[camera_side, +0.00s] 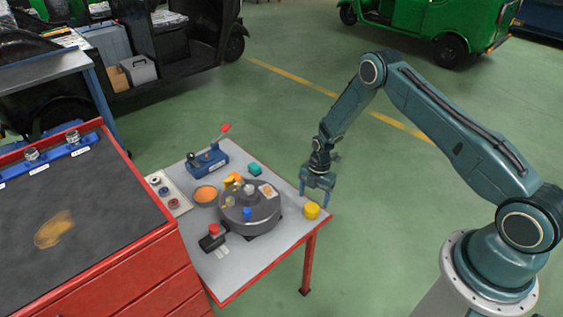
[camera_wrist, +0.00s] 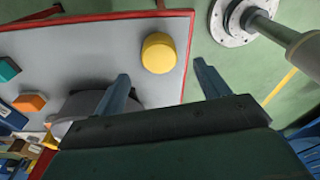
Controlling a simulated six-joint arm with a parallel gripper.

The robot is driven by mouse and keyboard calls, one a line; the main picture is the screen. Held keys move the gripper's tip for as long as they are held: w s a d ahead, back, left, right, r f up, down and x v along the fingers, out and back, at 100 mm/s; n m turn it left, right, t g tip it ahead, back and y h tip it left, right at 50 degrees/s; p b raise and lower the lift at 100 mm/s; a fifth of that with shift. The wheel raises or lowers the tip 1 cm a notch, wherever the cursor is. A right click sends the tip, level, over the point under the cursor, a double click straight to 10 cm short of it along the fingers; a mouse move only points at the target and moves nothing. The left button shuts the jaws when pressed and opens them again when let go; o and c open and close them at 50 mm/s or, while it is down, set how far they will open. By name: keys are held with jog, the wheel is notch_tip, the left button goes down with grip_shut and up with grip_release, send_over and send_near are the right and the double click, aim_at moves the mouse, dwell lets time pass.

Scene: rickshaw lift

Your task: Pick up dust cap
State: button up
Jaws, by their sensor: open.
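A yellow round cap (camera_side: 312,210), which looks like the dust cap, stands on the grey table top near its right corner. It also shows in the wrist view (camera_wrist: 158,53), beyond my fingertips and between their directions, nearer the left finger. My gripper (camera_side: 315,194) is open and empty, pointing down near the table's right edge. In the side view its fingers appear just above and behind the cap, apart from it. In the wrist view my gripper (camera_wrist: 161,72) has its two fingers wide apart.
A dark round housing (camera_side: 250,212) with small parts on top stands left of the cap.

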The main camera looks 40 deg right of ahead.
aim_at(312, 207)
jog(key=shift+f, duration=0.3)
jog(key=shift+a+f, duration=0.15)
jog(key=shift+f, duration=1.15)
jog(key=shift+a+f, duration=0.1)
jog(key=shift+f, duration=1.2)
jog(key=c, duration=1.1)
jog(key=shift+r, duration=0.15)
notch_tip(312, 207, up, 20)
jog(key=shift+f, duration=0.1)
